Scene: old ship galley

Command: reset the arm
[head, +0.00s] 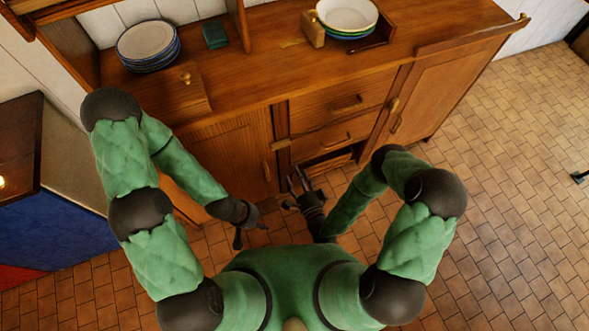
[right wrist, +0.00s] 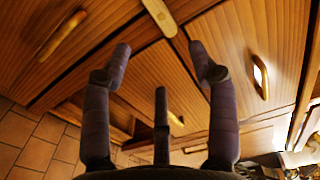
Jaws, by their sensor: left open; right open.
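My left arm comes in from the left, and its dark left gripper (head: 252,235) hangs low in front of the wooden cabinet (head: 225,150). It is open and I see nothing in it. My right gripper (head: 296,187) is in front of the cabinet's drawers, pointing towards them. In the right wrist view the right gripper (right wrist: 160,65) has its dark fingers spread with nothing between them. The cabinet front (right wrist: 150,75) fills much of that view behind the fingers. Both my green arms are bent at the elbows.
A stack of plates (head: 148,42) and a small green item (head: 215,34) stand on the cabinet's left side. Stacked bowls (head: 346,14) stand further right on the top. A low drawer (head: 328,164) seems to stand partly open near my right gripper.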

